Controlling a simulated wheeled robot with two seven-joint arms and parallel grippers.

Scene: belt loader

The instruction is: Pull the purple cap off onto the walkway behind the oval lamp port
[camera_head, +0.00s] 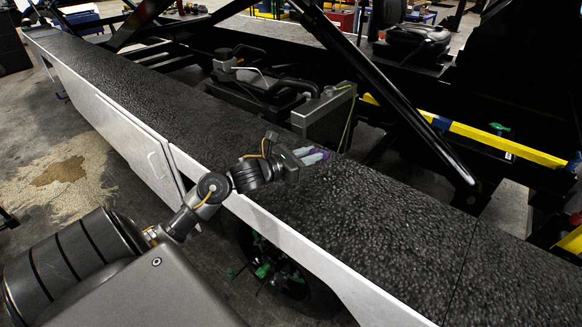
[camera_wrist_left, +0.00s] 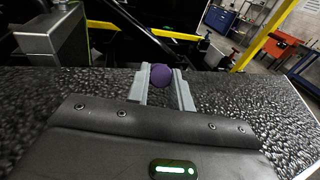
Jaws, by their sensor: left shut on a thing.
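The purple cap (camera_wrist_left: 161,76) shows as a round purple shape between the grey fingertips of my left gripper (camera_wrist_left: 162,80) in the left wrist view. In the head view my left gripper (camera_head: 316,155) is over the black, rough-textured walkway (camera_head: 400,215), with a little purple at its fingers. It is shut on the cap. Whether the cap touches the walkway surface cannot be told. I cannot make out the oval lamp port in either view. My right gripper is not in view.
A grey metal box (camera_head: 323,115) stands just beyond the walkway, near my left gripper. A black diagonal strut (camera_head: 400,100) and a yellow bar (camera_head: 500,142) lie farther back. The walkway is clear to the right. Its white side panel (camera_head: 125,135) faces my arm.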

